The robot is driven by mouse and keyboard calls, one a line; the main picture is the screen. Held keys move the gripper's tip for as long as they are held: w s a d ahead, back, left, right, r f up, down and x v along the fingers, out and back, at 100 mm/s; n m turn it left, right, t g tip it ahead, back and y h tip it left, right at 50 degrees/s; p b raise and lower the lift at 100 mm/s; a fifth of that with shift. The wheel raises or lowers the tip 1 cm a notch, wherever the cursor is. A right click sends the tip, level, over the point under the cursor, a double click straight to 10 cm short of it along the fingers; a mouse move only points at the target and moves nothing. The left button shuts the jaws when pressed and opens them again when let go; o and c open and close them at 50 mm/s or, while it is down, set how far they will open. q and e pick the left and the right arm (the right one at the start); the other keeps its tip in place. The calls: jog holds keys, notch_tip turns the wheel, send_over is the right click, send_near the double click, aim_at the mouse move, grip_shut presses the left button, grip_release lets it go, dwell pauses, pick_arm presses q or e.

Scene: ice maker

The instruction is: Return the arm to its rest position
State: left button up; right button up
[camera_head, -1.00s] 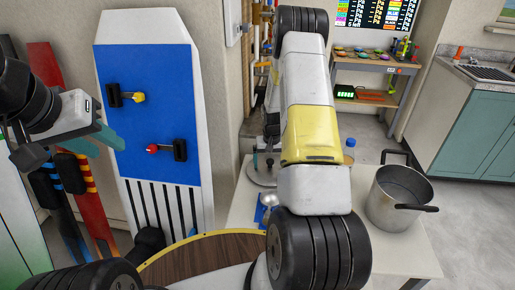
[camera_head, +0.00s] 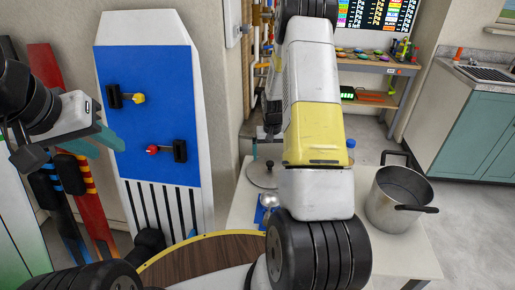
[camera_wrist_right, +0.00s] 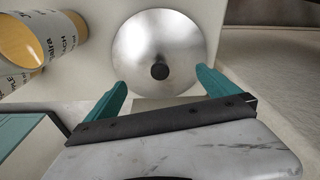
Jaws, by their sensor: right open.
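My right arm (camera_head: 312,130) reaches forward over the white table in the head view, and its gripper is hidden behind its own links there. In the right wrist view my right gripper (camera_wrist_right: 160,90) is open with nothing between its teal fingers. A round silver lid (camera_wrist_right: 158,50) with a black knob lies beyond the fingertips, apart from them as far as I can see. My left gripper (camera_head: 96,142) hangs at the left in front of the skis and holds nothing visible. Its finger gap is unclear.
A steel pot (camera_head: 398,200) stands on the right of the white table (camera_head: 385,255). The lid (camera_head: 262,173) is left of my right arm. A blue-and-white board (camera_head: 150,115) leans on the wall.

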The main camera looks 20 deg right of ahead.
jog(key=shift+s+r, duration=0.1)
jog(key=shift+r, duration=0.75)
jog(key=shift+a+r, duration=0.1)
jog(key=shift+r, duration=0.2)
jog(key=s+a+r+n+t+y, duration=0.1)
jog(key=s+a+r, duration=0.3)
jog(key=r, duration=0.7)
jog(key=s+a+r+t, duration=0.1)
jog(key=s+a+r, duration=0.2)
jog(key=r, duration=0.7)
jog(key=s+a+r+n+t, duration=0.1)
jog(key=s+a+r, duration=0.1)
jog(key=s, duration=0.4)
jog(key=s+a+r+t+y, duration=0.1)
jog(key=s+a+r, duration=0.2)
jog(key=s+r, duration=0.2)
jog(key=s+a+r+n, duration=0.1)
jog(key=s+a+r, duration=0.2)
jog(key=s, duration=0.6)
jog(key=shift+s+r+n+t+y, duration=0.3)
jog(key=shift+r+t, duration=0.1)
jog(key=shift+r, duration=0.15)
